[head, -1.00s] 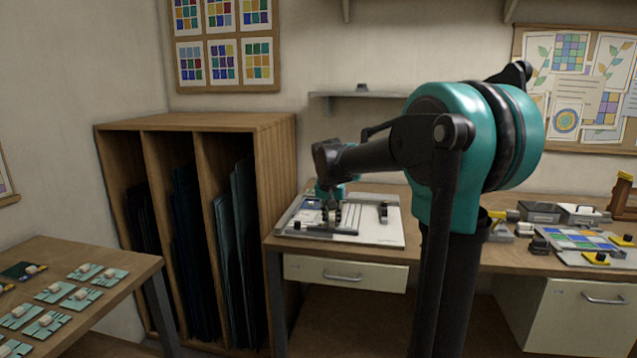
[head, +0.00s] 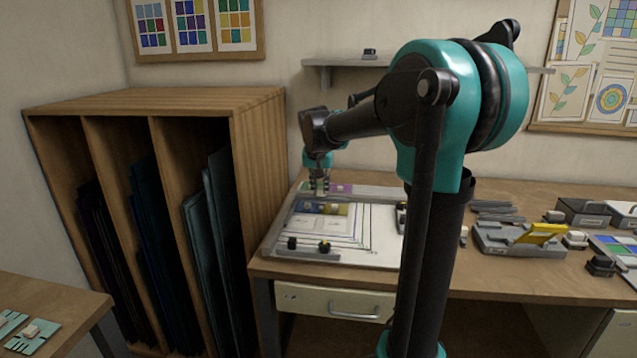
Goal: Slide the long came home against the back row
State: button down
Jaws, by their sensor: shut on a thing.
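The white assembly board (head: 378,245) lies on the bench, framed by grey bars at its left and front. Blue and yellow glass panes (head: 320,209) lie at its left, with a purple pane (head: 341,188) in the row along the back. My gripper (head: 319,189) is low over the back left of the board. It is shut on a small grey piece, apparently the long came (head: 348,198), a thin grey strip running right beside the back row. The came's left part is hidden by the gripper. Whether it touches the back row is too small to tell.
Black knobs (head: 325,248) stand on the front bar, and a dark block (head: 401,217) stands at the board's right. A wooden rack (head: 245,150) of glass sheets stands left of the bench. A grey fixture with a yellow piece (head: 540,233) is farther right.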

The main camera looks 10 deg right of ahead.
aim_at(320, 197)
jog(key=shift+f, duration=2.7)
jog(key=shift+f, duration=0.15)
jog(key=shift+w+d, duration=0.15)
jog(key=shift+w, duration=0.3)
dwell(0.6)
jog(key=c, duration=1.3)
grip_release()
jog(key=shift+c, duration=0.2)
jog(key=shift+r, duration=3.5)
jog(key=shift+s, duration=0.1)
